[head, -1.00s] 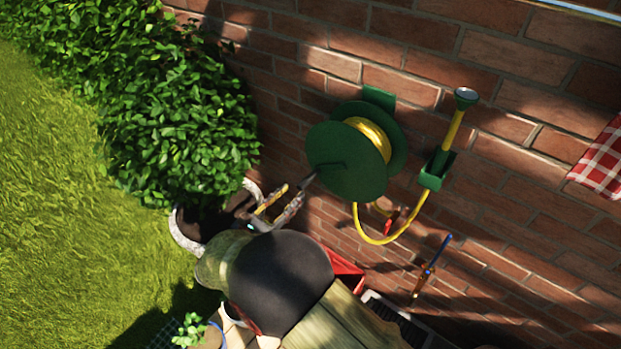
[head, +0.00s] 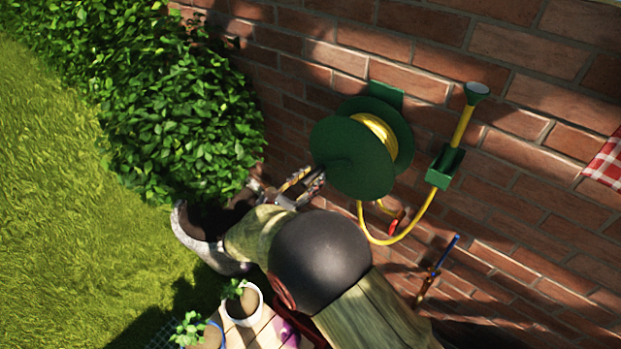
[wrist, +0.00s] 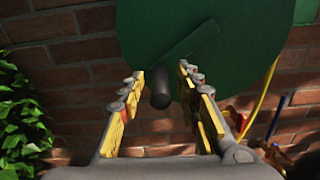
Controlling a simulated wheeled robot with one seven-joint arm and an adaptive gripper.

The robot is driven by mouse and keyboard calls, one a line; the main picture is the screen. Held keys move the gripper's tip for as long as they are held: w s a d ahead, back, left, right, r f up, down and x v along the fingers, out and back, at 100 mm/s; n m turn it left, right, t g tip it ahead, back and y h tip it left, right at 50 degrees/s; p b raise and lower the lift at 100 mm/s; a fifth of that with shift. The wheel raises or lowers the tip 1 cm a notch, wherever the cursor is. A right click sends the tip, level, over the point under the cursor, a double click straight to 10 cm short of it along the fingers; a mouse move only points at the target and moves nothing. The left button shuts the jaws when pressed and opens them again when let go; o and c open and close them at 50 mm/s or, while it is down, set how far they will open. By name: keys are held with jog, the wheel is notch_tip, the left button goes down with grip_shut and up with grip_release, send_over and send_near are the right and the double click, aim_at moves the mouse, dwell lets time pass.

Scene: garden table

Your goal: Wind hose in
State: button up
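The green hose reel (head: 352,155) is fixed to the brick wall, with yellow hose (head: 376,131) wound on its drum. A loop of yellow hose hangs below it and rises to a spray head (head: 476,92) in a green holder (head: 443,168). In the wrist view the reel's green disc (wrist: 245,50) carries a crank arm (wrist: 190,55) with a dark handle knob (wrist: 160,93) at its lower left end. My gripper (wrist: 161,80) is open, with one yellow-padded finger on each side of the knob. No finger clearly touches the knob. In the head view my gripper (head: 308,178) is at the reel's lower left.
A leafy bush (head: 180,120) stands to the left, with grass beyond. A potted plant (head: 243,303) stands on the wooden table at the bottom. A checkered cloth (head: 606,165) hangs at the right.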

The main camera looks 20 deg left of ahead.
jog(key=shift+c, duration=1.2)
grip_shut()
